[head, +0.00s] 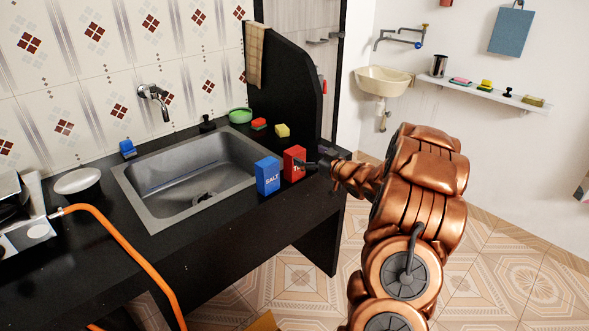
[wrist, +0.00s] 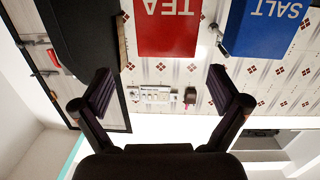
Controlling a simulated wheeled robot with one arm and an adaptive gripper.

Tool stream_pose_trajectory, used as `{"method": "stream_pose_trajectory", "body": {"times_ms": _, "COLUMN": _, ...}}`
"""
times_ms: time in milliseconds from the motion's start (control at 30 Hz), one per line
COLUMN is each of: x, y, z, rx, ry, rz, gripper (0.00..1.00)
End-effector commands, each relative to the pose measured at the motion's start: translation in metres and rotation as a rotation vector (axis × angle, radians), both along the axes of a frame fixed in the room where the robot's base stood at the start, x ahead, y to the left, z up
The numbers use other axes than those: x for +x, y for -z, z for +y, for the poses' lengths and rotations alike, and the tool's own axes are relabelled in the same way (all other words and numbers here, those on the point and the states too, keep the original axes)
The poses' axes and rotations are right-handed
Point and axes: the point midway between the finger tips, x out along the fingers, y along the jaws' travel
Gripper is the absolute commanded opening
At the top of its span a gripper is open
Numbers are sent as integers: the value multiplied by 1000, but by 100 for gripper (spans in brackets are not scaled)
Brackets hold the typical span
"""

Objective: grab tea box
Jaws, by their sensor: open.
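The red tea box (head: 293,163) stands upright on the black counter, right beside the blue salt box (head: 268,175). In the wrist view the tea box (wrist: 167,28) shows upside down, ahead of and between the fingers, with its "TEA" lettering facing the camera. The salt box (wrist: 262,28) is to its right in that view. My gripper (head: 309,165) is at the right side of the tea box in the head view. In the wrist view my gripper (wrist: 160,92) is open with nothing between its fingertips. The fingertips are small and partly hard to make out in the head view.
A metal sink (head: 190,170) is set into the counter (head: 220,228) behind the boxes. A black partition (head: 285,85) rises at the counter's far end. An orange hose (head: 120,245) hangs over the front left.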

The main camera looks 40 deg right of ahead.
Motion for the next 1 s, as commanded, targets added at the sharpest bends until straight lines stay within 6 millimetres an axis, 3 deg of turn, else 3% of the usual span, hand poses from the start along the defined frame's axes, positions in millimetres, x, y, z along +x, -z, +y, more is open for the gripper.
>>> {"method": "stream_pose_trajectory", "body": {"times_ms": 100, "x": -9, "y": 10, "z": -5, "rx": 31, "ry": -35, "rz": -50, "gripper": 98}}
{"method": "stream_pose_trajectory", "body": {"times_ms": 267, "x": -11, "y": 10, "z": -6, "rx": 47, "ry": -58, "rz": -82, "gripper": 98}}
{"method": "stream_pose_trajectory", "body": {"times_ms": 667, "x": 17, "y": 11, "z": 1, "rx": 47, "ry": -59, "rz": -85, "gripper": 98}}
{"method": "stream_pose_trajectory", "body": {"times_ms": 1000, "x": 53, "y": 19, "z": 13, "rx": 47, "ry": -58, "rz": -82, "gripper": 98}}
